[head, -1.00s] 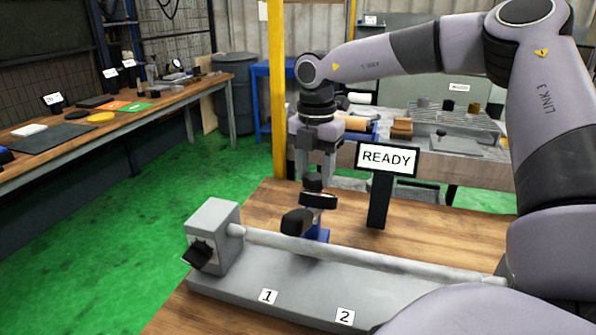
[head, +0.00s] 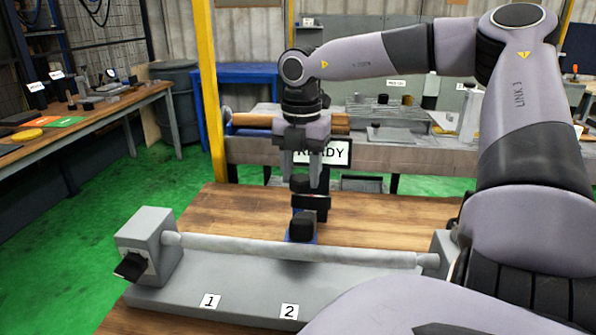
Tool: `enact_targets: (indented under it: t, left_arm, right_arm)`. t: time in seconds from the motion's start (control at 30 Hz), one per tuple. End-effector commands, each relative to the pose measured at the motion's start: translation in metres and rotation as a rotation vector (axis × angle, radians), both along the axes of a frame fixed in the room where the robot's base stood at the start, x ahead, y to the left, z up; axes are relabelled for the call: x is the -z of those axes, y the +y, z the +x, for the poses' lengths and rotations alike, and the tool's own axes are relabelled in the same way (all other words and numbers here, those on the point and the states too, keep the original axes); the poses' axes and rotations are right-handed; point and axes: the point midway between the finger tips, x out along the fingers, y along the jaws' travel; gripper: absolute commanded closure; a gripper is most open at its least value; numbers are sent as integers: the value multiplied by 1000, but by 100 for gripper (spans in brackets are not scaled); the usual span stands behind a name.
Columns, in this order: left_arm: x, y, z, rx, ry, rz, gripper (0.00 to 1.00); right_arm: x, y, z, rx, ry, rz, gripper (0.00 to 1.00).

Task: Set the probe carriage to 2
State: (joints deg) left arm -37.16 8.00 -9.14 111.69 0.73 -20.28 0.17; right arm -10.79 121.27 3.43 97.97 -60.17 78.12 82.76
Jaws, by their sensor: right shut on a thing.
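The probe carriage (head: 300,238) has a blue body with a dark knob in front and a black post and clamp above. It sits at the long grey bar, roughly in line with label 2 (head: 289,311). Label 1 (head: 210,301) is to its left on the grey base (head: 245,285). My right gripper (head: 302,181) points down from above and is shut on the carriage's black upper part. The exact contact between fingers and post is hard to make out. My left gripper is not in view.
A grey end block (head: 150,245) with a black lever stands at the bar's left end. The READY sign (head: 335,152) is partly hidden behind my right gripper. The wooden tabletop (head: 225,210) behind the bar is mostly clear. A yellow post (head: 209,90) rises behind.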

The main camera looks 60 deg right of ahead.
Motion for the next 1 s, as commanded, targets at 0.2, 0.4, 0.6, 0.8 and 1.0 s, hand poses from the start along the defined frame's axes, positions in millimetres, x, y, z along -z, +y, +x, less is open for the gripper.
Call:
enact_targets:
  t: [0.2, 0.4, 0.6, 0.8, 1.0]
  left_arm:
    - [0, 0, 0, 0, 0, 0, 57]
    - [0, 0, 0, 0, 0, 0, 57]
    - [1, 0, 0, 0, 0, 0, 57]
    - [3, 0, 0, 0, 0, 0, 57]
    - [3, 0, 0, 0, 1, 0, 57]
  right_arm:
    - [-2, -1, 2, -3, -8, -6, 29]
    - [-1, 0, 1, -3, -3, -3, 29]
    - [-10, -1, 1, -2, -6, -6, 29]
    - [-43, -1, 2, -2, -8, -6, 29]
    - [-68, -1, 1, -2, -6, -6, 29]
